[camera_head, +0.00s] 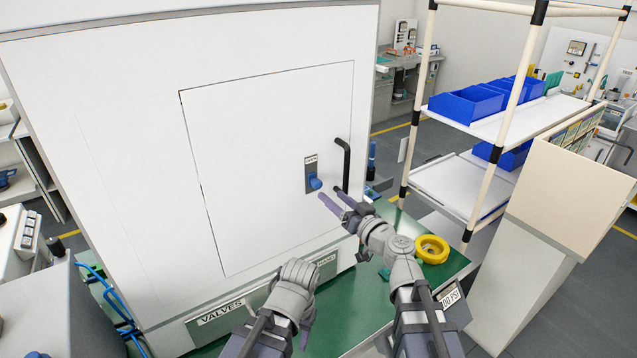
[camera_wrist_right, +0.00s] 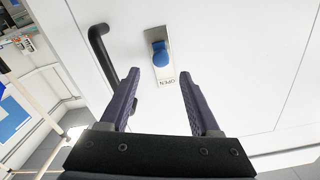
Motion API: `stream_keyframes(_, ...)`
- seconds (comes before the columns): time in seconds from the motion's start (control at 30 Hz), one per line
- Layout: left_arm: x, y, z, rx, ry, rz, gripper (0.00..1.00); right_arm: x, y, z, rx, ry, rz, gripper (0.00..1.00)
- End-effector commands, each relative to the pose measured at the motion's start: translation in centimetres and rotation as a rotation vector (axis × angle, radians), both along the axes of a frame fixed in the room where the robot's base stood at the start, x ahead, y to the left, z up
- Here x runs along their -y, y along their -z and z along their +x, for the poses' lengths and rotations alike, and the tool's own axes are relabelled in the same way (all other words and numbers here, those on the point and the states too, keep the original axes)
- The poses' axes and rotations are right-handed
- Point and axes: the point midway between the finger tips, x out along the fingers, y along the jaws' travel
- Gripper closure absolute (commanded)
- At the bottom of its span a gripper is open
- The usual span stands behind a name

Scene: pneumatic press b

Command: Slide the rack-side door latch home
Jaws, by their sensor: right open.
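The door latch is a blue knob (camera_head: 315,183) on a small grey plate with an OPEN label, on the white door (camera_head: 270,150) of the press cabinet. The knob also shows in the right wrist view (camera_wrist_right: 160,56), beyond and between the fingers. My right gripper (camera_head: 332,196) is open and empty, just below and to the right of the knob, apart from it. Its fingers also show in the right wrist view (camera_wrist_right: 158,88). My left arm ends low in front of the cabinet; its fingers are mostly hidden, so its jaw state is unclear. The left gripper (camera_head: 304,330) points downward.
A black bar handle (camera_head: 346,165) stands right of the knob, close to my right fingers. A green bench (camera_head: 440,285) with a yellow ring (camera_head: 432,249) lies below right. A shelf rack (camera_head: 465,185) with blue bins (camera_head: 468,103) stands to the right.

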Motion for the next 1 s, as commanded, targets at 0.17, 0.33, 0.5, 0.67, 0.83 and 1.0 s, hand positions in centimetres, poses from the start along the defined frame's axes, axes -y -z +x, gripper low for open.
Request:
stream_keyframes(0.17, 0.0, 0.0, 0.0, 0.000, 0.000, 0.000, 0.50, -0.2, 0.0, 0.4, 0.000, -0.001, 0.000, 0.37)
stream_keyframes(0.33, 0.0, 0.0, 0.0, 0.000, 0.000, 0.000, 0.50, -1.1, 0.0, 1.7, -0.001, -0.002, 0.001, 0.37)
stream_keyframes(0.5, 0.0, 0.0, 0.0, 0.000, 0.000, 0.000, 0.50, -2.5, 0.0, 3.9, -0.001, -0.003, 0.000, 0.37)
stream_keyframes(0.67, 0.0, 0.0, 0.0, 0.000, 0.000, 0.000, 0.50, -3.8, 0.0, 5.8, -0.001, -0.003, 0.000, 0.37)
stream_keyframes(0.83, 0.0, 0.0, 0.0, 0.000, 0.000, 0.000, 0.50, -4.4, 0.0, 6.6, -0.002, -0.003, 0.000, 0.37)
stream_keyframes(1.0, 0.0, 0.0, 0.0, 0.000, 0.000, 0.000, 0.50, -4.4, 0.0, 6.5, -0.002, -0.003, 0.000, 0.37)
